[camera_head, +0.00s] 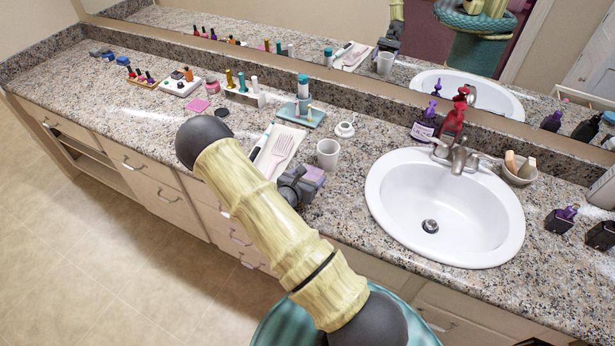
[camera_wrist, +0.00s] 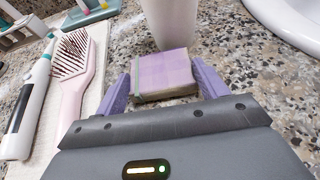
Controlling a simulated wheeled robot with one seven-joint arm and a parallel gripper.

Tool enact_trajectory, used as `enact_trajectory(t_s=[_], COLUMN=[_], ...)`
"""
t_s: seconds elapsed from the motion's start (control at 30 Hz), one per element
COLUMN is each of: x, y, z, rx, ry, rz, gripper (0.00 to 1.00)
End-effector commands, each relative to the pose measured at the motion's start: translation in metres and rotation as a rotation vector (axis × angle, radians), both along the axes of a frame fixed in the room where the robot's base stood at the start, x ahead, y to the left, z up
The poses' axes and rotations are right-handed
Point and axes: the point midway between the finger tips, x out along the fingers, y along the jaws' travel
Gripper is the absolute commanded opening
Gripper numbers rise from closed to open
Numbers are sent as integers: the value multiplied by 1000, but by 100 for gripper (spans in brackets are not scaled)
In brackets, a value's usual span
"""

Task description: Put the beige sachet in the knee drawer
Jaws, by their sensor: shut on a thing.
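My gripper (camera_head: 303,186) is low over the counter, left of the sink. In the wrist view its purple fingers (camera_wrist: 163,78) are shut on a small square packet (camera_wrist: 165,68) with a lilac checked top and a beige-brown edge. No other thing in view looks like a beige sachet. I cannot tell whether the packet touches the counter. Closed drawers with handles (camera_head: 153,185) line the cabinet front. I cannot tell which is the knee drawer; my arm hides part of the front.
A white cup (camera_head: 327,154) stands just behind the packet. A pink brush (camera_wrist: 77,75) and a white-and-dark toothbrush (camera_wrist: 28,108) lie to the left on a pale cloth. The sink (camera_head: 445,205) is to the right. Bare counter (camera_head: 150,125) lies farther left.

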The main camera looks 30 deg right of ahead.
Motion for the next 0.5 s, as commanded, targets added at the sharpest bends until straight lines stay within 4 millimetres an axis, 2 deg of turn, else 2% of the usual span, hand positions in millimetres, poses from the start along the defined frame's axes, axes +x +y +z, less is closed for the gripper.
enact_trajectory(t_s=[0.17,0.2,0.27,0.5], x=[0,0,0,0], y=[0,0,0,0], z=[-4,-3,-3,-3], rx=[-1,0,-1,-1], ry=[1,0,1,1], rz=[0,0,0,0], gripper=[51,80,92,94])
